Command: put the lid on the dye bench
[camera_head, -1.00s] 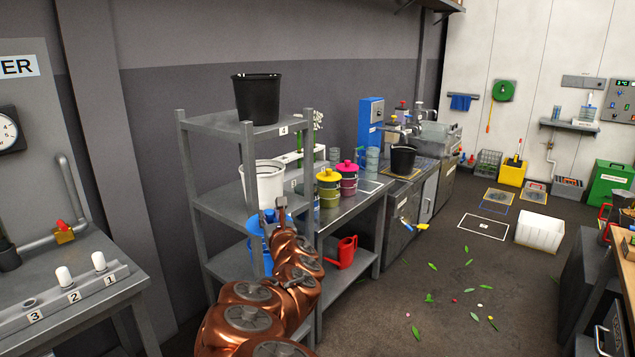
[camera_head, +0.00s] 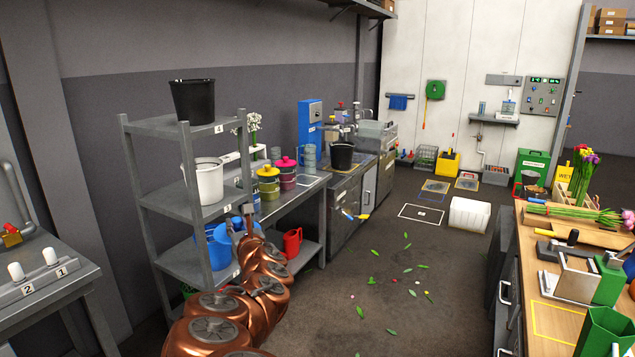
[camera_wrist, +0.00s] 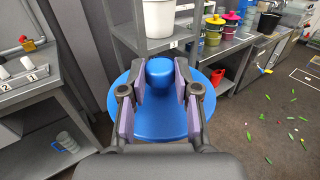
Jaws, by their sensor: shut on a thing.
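A round blue lid (camera_wrist: 160,118) with a blue knob fills the middle of the wrist view. My gripper (camera_wrist: 160,78) is shut on this knob, with one purple pad on each side. In the head view my gripper (camera_head: 246,212) is in front of the grey shelf rack, and the lid is hard to tell from the blue pails behind it. The steel bench beside the rack, seemingly the dye bench (camera_head: 277,211), carries a yellow-lidded pot (camera_head: 267,182) and a pink-lidded pot (camera_head: 286,172). It also shows in the wrist view (camera_wrist: 234,52).
The shelf rack (camera_head: 165,127) holds a black bucket (camera_head: 194,101) and a white bucket (camera_head: 206,182). A red watering can (camera_head: 292,242) stands under the bench. A numbered side table (camera_head: 60,308) is at left, a wooden worktable (camera_head: 557,321) at right. Open floor with scattered leaves lies between.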

